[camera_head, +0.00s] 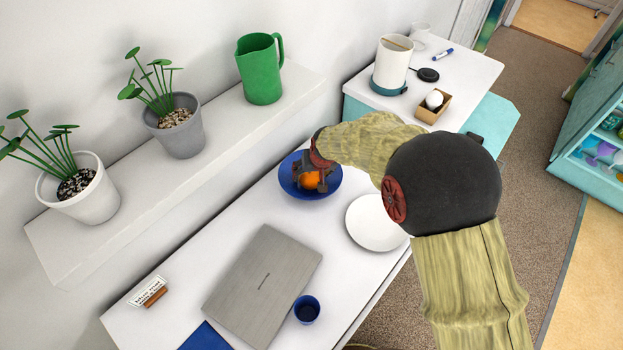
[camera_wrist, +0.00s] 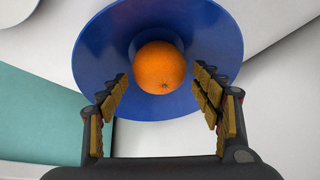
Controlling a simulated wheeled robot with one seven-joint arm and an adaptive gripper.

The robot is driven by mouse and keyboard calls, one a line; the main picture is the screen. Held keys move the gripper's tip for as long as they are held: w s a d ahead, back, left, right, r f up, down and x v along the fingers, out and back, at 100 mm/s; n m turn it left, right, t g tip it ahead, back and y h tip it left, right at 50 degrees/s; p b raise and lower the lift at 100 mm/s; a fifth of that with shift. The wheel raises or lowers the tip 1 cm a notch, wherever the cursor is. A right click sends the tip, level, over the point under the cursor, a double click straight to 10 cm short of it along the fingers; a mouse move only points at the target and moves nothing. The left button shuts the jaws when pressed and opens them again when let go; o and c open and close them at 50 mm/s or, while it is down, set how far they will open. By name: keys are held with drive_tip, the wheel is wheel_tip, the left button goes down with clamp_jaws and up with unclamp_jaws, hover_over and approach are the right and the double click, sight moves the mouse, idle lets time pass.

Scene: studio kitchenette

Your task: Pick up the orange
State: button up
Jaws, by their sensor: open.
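The orange (camera_head: 311,180) sits in a blue bowl (camera_head: 331,188) on the white counter. In the wrist view the orange (camera_wrist: 160,67) lies at the middle of the bowl (camera_wrist: 95,50). My gripper (camera_head: 314,184) is over the bowl and partly covers the orange in the head view. In the wrist view my gripper (camera_wrist: 162,92) is open, with one padded finger on each side of the orange's near part. A gap shows between each finger and the orange, so nothing is held.
A white plate (camera_head: 374,224) lies right beside the bowl. A grey laptop (camera_head: 263,287) and a blue cup (camera_head: 306,309) are nearer on the counter. A raised shelf (camera_head: 228,135) behind holds a green pitcher (camera_head: 260,70) and two potted plants.

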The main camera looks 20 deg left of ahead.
sight(310, 178)
drive_tip(key=b+x, duration=0.1)
drive_tip(key=x, duration=0.3)
drive_tip(key=shift+s+d+f, duration=0.15)
drive_tip(key=shift+s+d, duration=0.05)
drive_tip(key=shift+c, duration=1.2)
drive_tip(key=c, duration=0.8)
drive_tip(key=shift+c, duration=0.2)
